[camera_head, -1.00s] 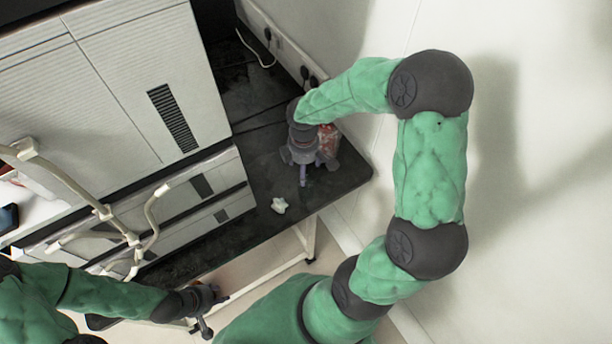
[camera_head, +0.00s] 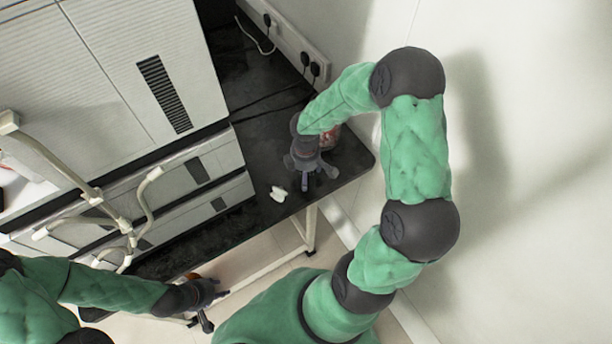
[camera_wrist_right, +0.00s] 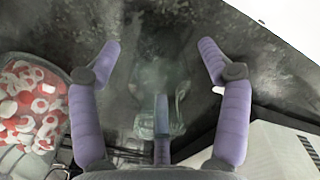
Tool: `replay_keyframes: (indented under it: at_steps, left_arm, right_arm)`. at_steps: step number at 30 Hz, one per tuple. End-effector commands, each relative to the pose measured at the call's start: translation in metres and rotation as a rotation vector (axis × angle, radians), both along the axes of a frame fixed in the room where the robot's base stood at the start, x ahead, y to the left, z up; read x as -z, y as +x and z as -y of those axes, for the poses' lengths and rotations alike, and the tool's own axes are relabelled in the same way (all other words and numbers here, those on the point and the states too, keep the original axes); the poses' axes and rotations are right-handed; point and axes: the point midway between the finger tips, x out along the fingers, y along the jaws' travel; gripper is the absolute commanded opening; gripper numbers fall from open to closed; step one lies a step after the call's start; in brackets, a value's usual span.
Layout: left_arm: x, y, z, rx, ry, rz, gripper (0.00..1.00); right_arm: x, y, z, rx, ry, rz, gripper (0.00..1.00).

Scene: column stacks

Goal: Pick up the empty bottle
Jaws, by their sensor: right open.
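My right gripper (camera_head: 312,176) hangs over the dark bench top near its right end. In the right wrist view its purple fingers (camera_wrist_right: 160,47) are spread wide. A clear, see-through bottle shape (camera_wrist_right: 150,75) shows faintly between them against the dark surface, in front of the middle finger. Its outline is blurred, and I see no finger touching it. In the head view I cannot make the bottle out; the gripper and arm cover that spot. My left gripper (camera_head: 208,301) is low at the left, beside the bench's front edge, its fingers apart and apparently empty.
A clear container of red and white pieces (camera_wrist_right: 35,105) stands left of the right gripper; it is partly hidden in the head view (camera_head: 330,136). A small white object (camera_head: 278,193) lies near the front edge. A large white cabinet (camera_head: 130,70) and a wall socket strip (camera_head: 300,45) border the bench (camera_head: 345,165).

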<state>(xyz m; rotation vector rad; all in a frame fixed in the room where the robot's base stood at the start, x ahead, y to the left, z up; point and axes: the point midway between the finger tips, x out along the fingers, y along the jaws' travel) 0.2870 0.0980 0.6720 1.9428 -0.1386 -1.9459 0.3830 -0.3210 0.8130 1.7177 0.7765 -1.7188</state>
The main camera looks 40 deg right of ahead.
Motion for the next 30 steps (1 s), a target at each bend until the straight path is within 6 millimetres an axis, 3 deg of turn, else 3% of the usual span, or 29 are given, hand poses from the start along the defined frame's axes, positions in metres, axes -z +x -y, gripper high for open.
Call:
replay_keyframes:
  at_steps: [4,5,11,23,30]
  left_arm:
    - [-0.001,0.000,0.000,0.000,0.000,0.000,0.40]
    - [-0.001,0.000,0.000,0.000,0.000,0.000,0.40]
    - [-0.001,0.000,0.000,0.000,0.000,0.000,0.40]
    - [-0.002,0.000,0.000,0.000,0.000,0.000,0.40]
    - [-0.011,0.000,0.000,0.000,0.000,0.000,0.40]
  right_arm:
    - [-0.001,0.000,0.000,0.000,-0.001,0.001,0.77]
    - [-0.001,0.000,0.000,0.000,-0.001,0.001,0.72]
    - [-0.001,0.000,0.000,0.000,0.000,0.000,0.15]
    - [-0.002,0.000,0.000,0.000,0.000,0.000,0.15]
    - [-0.020,0.000,0.000,0.000,0.000,0.001,0.15]
